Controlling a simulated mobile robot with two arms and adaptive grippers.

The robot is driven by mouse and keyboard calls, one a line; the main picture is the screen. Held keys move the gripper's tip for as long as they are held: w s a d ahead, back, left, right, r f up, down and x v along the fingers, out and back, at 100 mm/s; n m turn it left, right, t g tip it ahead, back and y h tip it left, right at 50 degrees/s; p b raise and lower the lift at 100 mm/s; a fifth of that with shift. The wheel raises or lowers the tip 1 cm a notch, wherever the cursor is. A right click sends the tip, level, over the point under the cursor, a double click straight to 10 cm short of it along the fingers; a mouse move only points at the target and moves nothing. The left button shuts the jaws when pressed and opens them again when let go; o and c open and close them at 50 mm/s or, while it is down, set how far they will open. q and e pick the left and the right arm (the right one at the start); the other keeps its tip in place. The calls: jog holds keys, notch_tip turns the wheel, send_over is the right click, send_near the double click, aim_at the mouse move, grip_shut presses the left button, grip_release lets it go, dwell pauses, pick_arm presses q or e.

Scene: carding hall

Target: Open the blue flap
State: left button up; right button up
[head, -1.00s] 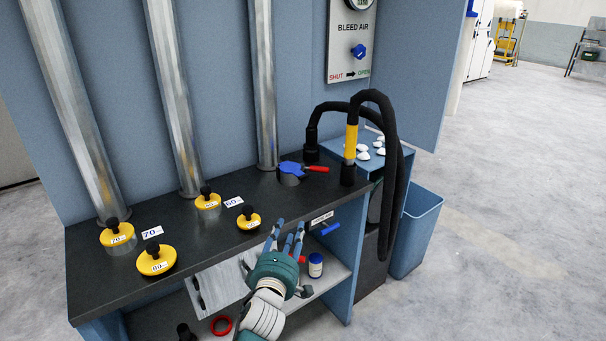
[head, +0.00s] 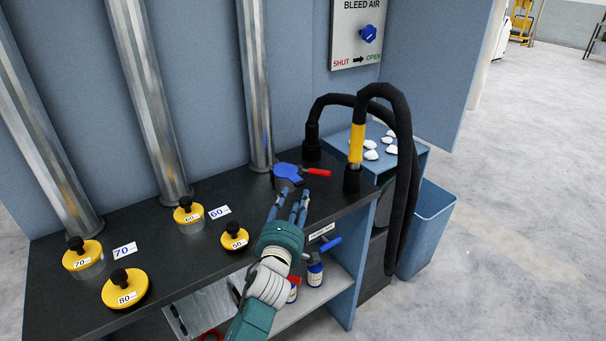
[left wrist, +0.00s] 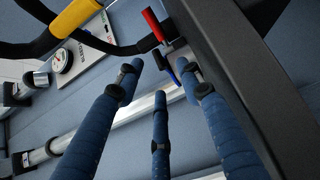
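The blue flap (head: 287,171) lies over the top of a short round stub on the dark bench. A red handle (head: 318,172) sticks out to its right. In the left wrist view the red handle (left wrist: 154,26) shows just beyond the fingertips, with a small part of the blue flap (left wrist: 168,70). My left gripper (head: 293,196) reaches over the bench with its blue fingers towards the flap and its tips just in front of it. The fingers (left wrist: 160,76) are spread apart with nothing between them. I cannot tell whether a tip touches the flap. My right gripper is out of view.
A black hose with a yellow band (head: 356,143) arches right of the flap. Yellow lidded caps (head: 126,288) stand on the bench at left. Metal pipes (head: 257,90) rise behind. A blue bin (head: 428,228) stands right.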

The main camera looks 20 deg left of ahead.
aim_at(299, 184)
pick_arm(q)
jog(key=shift+w+a+r, duration=0.1)
jog(key=shift+w+r, duration=0.05)
jog(key=shift+w, duration=0.35)
jog(key=w, duration=0.1)
jog(key=w+b, duration=0.1)
jog(key=w, duration=0.2)
jog(key=shift+w+a+r+b, duration=0.1)
jog(key=shift+a+b, duration=0.15)
jog(key=shift+b, duration=0.1)
jog(key=w, duration=0.2)
jog(key=w+b, duration=0.1)
jog(key=shift+w+a, duration=0.25)
jog(key=shift+w, duration=0.4)
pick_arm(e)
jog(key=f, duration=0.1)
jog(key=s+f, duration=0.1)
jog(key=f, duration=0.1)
pick_arm(q)
jog(key=shift+c, duration=0.5)
jog(key=c, duration=0.8)
grip_shut()
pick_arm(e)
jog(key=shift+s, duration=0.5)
